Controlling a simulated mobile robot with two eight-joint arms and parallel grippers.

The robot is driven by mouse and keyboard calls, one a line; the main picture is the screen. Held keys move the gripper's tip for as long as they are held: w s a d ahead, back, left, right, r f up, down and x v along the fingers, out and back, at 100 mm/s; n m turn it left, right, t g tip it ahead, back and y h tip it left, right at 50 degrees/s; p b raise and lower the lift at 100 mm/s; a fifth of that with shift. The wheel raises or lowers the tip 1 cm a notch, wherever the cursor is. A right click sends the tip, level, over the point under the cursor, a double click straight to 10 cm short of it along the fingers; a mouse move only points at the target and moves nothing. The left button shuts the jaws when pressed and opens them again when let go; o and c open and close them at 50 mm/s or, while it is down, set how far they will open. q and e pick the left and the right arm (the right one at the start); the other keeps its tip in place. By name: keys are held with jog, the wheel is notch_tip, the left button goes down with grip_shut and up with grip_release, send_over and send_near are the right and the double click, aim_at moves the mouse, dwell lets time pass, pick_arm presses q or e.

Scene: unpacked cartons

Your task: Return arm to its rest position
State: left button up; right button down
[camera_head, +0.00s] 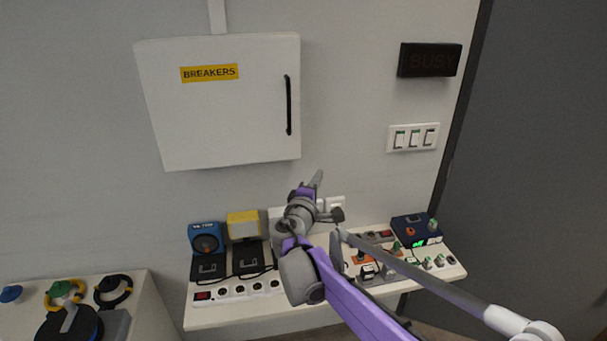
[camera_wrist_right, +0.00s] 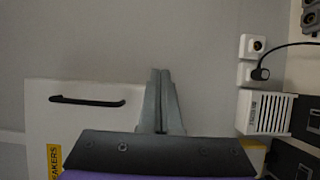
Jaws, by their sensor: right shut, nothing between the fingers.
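My right arm comes in from the lower right in the head view. Its gripper (camera_head: 317,180) is raised in front of the wall, just right of and below the breaker box (camera_head: 220,120). In the right wrist view the two grey fingers (camera_wrist_right: 160,100) lie together with nothing between them. The breaker box door is shut, with a black handle (camera_head: 288,105) and a yellow label; the handle also shows in the right wrist view (camera_wrist_right: 87,101). My left gripper is not in view.
A left cabinet (camera_head: 150,310) holds cable reels. Switches (camera_head: 413,137) and a dark sign (camera_head: 430,60) are on the wall.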

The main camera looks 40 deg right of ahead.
jog(key=s, duration=0.1)
jog(key=s+d, duration=0.1)
jog(key=s, duration=0.2)
jog(key=shift+s+d+f, duration=0.1)
jog(key=shift+s+d, duration=0.05)
jog(key=shift+d, duration=0.15)
jog(key=shift+a+f, duration=0.1)
jog(key=s+a+f+m+g+y, duration=0.1)
jog(key=s+a+f+m+y, duration=0.1)
jog(key=s+a+f+y, duration=0.2)
jog(key=s+a+f+m+g+y, duration=0.1)
jog(key=s+a+f+y, duration=0.3)
jog(key=a+f, duration=0.7)
jog(key=s+a+f+m+g+y, duration=0.1)
jog(key=s+a+f+m+y, duration=0.2)
jog(key=a, duration=1.6)
notch_tip(320, 180, down, 4)
jog(key=s+y, duration=0.1)
jog(key=y, duration=0.3)
jog(key=shift+s+f, duration=0.2)
jog(key=shift+f, duration=0.05)
